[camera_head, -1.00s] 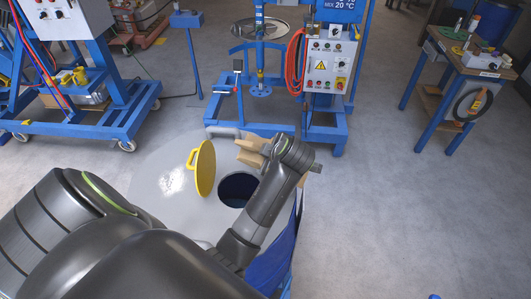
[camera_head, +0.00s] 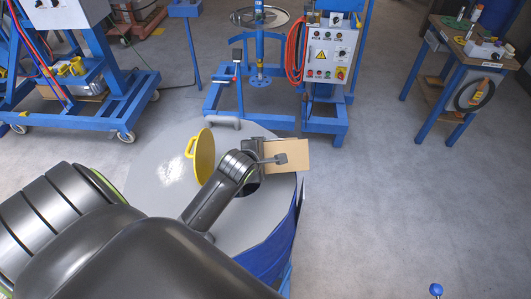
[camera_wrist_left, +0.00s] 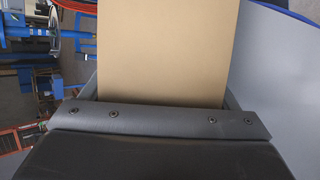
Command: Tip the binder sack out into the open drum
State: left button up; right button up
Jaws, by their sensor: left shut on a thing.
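The binder sack (camera_head: 292,150) is a flat tan packet. My left gripper (camera_head: 272,160) is shut on it and holds it over the right edge of the drum top, near the rim. In the left wrist view the sack (camera_wrist_left: 165,50) rises plain and tan from between the jaws. The drum (camera_head: 165,195) has a grey top and a blue side. Its yellow hatch lid (camera_head: 204,155) stands open on the top. The sack's mouth cannot be made out. My right gripper is out of view.
A blue mixer stand with a control box (camera_head: 329,55) and an orange hose (camera_head: 296,52) stands behind the drum. A blue wheeled frame (camera_head: 75,118) is at left. A small workbench (camera_head: 465,55) is at back right.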

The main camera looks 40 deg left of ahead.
pick_arm(q)
jog(key=shift+s+a+f+n+t+h+b, duration=0.3)
jog(key=shift+f+t+h+b, duration=0.1)
jog(key=shift+f+t, duration=0.1)
jog(key=s+a+r+n+t+h+p, duration=0.1)
jog(key=s+a+r+t, duration=0.1)
jog(key=shift+n+t+h, duration=0.4)
jog(key=shift+s+a+r+n+t+h, duration=0.1)
jog(key=shift+s+a+n+t+h, duration=0.05)
jog(key=shift+a+n+t+h, duration=0.15)
jog(key=shift+d, duration=0.1)
dwell(1.5)
